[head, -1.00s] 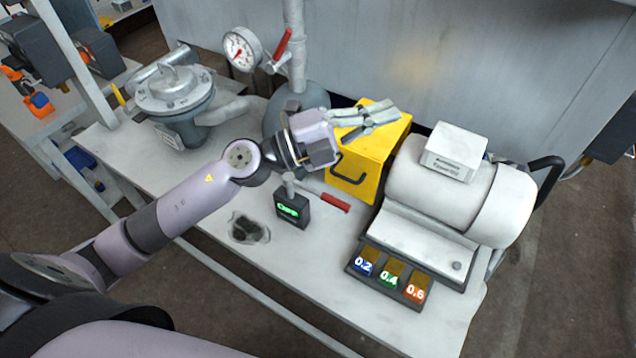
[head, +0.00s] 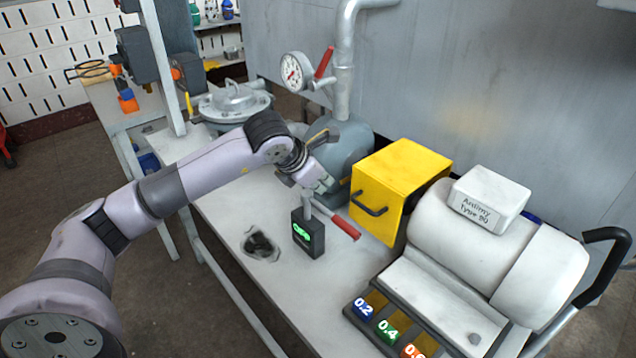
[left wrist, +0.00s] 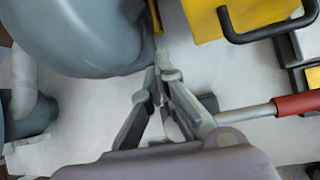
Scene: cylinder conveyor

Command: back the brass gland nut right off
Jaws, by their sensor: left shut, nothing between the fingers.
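I cannot make out the brass gland nut in either view. My left gripper (head: 318,186) points down beside the grey rounded vessel (head: 342,146), just above the black box with a green display (head: 308,236). In the left wrist view its fingertips (left wrist: 162,72) meet, shut and empty, close to the vessel (left wrist: 85,35). A thin brass-coloured strip (left wrist: 157,18) shows beyond the fingertips; I cannot tell what it is. A red-handled lever (head: 345,228) lies right of the gripper, and its handle shows in the left wrist view (left wrist: 298,103). My right gripper is out of view.
A yellow box (head: 400,185) with a black handle stands right of the vessel. A white drum machine (head: 465,245) stands farther right, with numbered blocks in front. A pressure gauge (head: 296,71) and a red valve handle (head: 324,62) rise behind. The table front has bare room.

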